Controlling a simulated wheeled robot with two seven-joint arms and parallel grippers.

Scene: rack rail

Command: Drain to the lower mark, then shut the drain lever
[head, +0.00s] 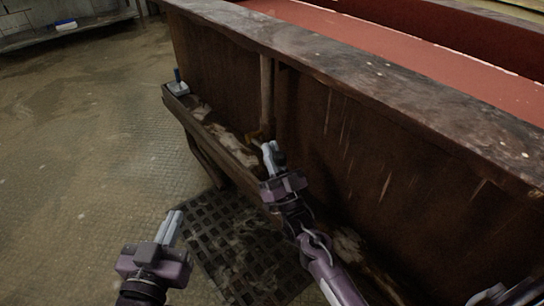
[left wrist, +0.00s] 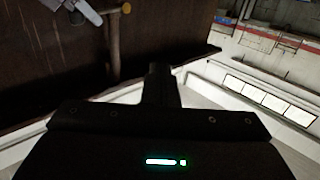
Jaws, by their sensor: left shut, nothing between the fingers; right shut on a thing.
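A long brown tank (head: 330,120) holds a flat red surface (head: 400,42), seen in the head view. A vertical pipe (head: 266,95) runs down its near wall, and a pipe also shows in the left wrist view (left wrist: 114,45). A small orange-brown fitting (head: 256,135), perhaps the drain lever, sits at the pipe's lower end. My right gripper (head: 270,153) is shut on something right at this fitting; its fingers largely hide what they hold. My left gripper (head: 174,227) is shut and empty, low over the floor, apart from the tank. I cannot make out a lower mark.
A narrow trough (head: 213,133) with pale debris runs along the tank's foot. A blue-handled tool (head: 178,83) stands at its far end. A dark floor grate (head: 228,240) lies below. The tiled floor (head: 90,120) to the left is open.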

